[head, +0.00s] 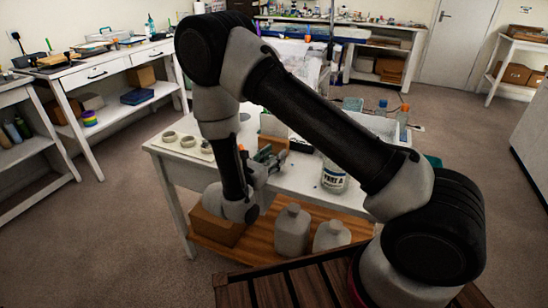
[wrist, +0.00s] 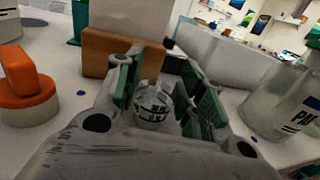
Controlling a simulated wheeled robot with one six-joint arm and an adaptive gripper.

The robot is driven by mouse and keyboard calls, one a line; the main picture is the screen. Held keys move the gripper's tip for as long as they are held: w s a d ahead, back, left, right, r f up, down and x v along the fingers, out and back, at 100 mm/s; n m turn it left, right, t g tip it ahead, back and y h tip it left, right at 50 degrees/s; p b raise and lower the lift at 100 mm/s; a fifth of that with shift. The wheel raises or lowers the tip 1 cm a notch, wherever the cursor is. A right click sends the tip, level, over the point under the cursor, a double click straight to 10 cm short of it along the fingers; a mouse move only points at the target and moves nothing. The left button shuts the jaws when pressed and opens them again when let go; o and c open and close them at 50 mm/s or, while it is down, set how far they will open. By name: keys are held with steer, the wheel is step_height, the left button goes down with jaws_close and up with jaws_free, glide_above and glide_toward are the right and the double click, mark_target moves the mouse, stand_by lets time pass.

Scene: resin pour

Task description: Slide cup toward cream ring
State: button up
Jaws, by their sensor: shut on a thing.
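A small clear cup with dark printed markings (wrist: 153,108) stands on the white table between my gripper's green-padded fingers in the wrist view. My gripper (wrist: 165,100) is shut on it; the fingers hide part of its sides. In the head view my gripper (head: 264,166) is low over the table's front left part, and I cannot make out the cup there. Several cream rings lie on the table's left end in the head view, one at the far left (head: 169,136), one beside it (head: 188,141), another close to my arm (head: 206,148).
A brown block (wrist: 112,53) stands just behind the cup. A PART A bottle (head: 334,178) stands to the right, also in the wrist view (wrist: 285,103). An orange-topped object (wrist: 26,82) is at the left. A pale tray (wrist: 215,66) is behind right.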

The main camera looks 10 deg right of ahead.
steer(key=o, duration=1.1)
steer(key=shift+c, duration=0.2)
steer(key=v, duration=1.2)
